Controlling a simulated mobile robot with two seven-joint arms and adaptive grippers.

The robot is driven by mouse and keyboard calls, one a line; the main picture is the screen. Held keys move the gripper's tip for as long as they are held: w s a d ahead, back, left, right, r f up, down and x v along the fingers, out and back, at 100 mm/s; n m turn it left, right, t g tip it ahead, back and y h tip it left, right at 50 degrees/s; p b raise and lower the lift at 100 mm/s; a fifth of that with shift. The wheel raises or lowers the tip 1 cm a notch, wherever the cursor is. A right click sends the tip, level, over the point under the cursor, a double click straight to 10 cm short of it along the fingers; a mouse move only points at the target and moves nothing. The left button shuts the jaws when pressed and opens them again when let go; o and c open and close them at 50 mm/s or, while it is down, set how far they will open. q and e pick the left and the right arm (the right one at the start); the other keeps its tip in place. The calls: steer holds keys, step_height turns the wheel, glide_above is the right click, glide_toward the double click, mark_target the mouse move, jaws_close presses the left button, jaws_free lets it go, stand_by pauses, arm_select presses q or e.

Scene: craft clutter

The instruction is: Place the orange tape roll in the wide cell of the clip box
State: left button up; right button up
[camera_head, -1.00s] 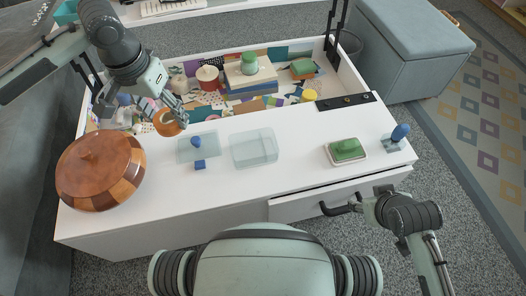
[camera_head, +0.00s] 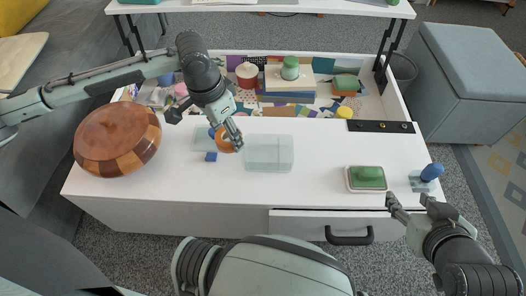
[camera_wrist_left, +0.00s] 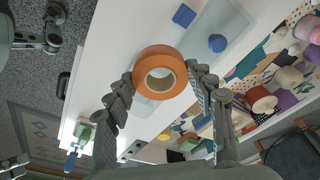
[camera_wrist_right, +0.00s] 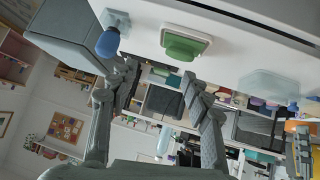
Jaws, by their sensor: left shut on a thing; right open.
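The orange tape roll (camera_head: 226,146) is held in my left gripper (camera_head: 236,138), just above the white desktop, at the left edge of the clear clip box (camera_head: 270,153). In the left wrist view the tape roll (camera_wrist_left: 160,58) sits between the two fingertips, its hole facing the camera, and hides part of the clear box (camera_wrist_left: 143,107) behind it. The box's cell walls are too faint to tell apart. My right gripper (camera_head: 404,200) is open and empty at the desk's front right, near the green pad.
A clear flat piece (camera_head: 201,141) with a blue knob (camera_head: 211,132) and a blue cube (camera_head: 211,157) lie left of the box. A wooden lidded bowl (camera_head: 117,140) stands further left. A green pad (camera_head: 367,178) and blue stamp (camera_head: 431,172) are at right. Desktop between box and pad is clear.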

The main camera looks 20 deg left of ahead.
arm_select(q)
steer(key=w+d+f, duration=0.1)
steer(key=d, duration=0.1)
steer(key=w+d+f+b, duration=0.1)
steer(key=d+f, duration=0.1)
steer(key=w+d+f, duration=0.1)
steer(key=d, duration=0.1)
steer(key=shift+w+d+f, duration=0.3)
steer(key=shift+w+d, duration=0.05)
steer(key=shift+w, duration=0.05)
steer(key=shift+w+d+f, duration=0.1)
steer(key=shift+f, duration=0.1)
step_height(320, 180, down, 4)
steer(key=shift+r+b, duration=0.25)
steer(key=shift+b, duration=0.4)
steer(key=shift+f, duration=0.15)
arm_select(e)
steer(key=w+a+r+n+t+y, duration=0.1)
steer(key=w+a+r+t+y, duration=0.3)
steer(key=a+r, duration=0.4)
step_height(320, 180, up, 3)
steer(key=shift+w+a+f+t, duration=0.15)
steer(key=shift+w+t, duration=0.3)
steer(key=shift+t, duration=0.65)
steer(key=shift+f, duration=0.2)
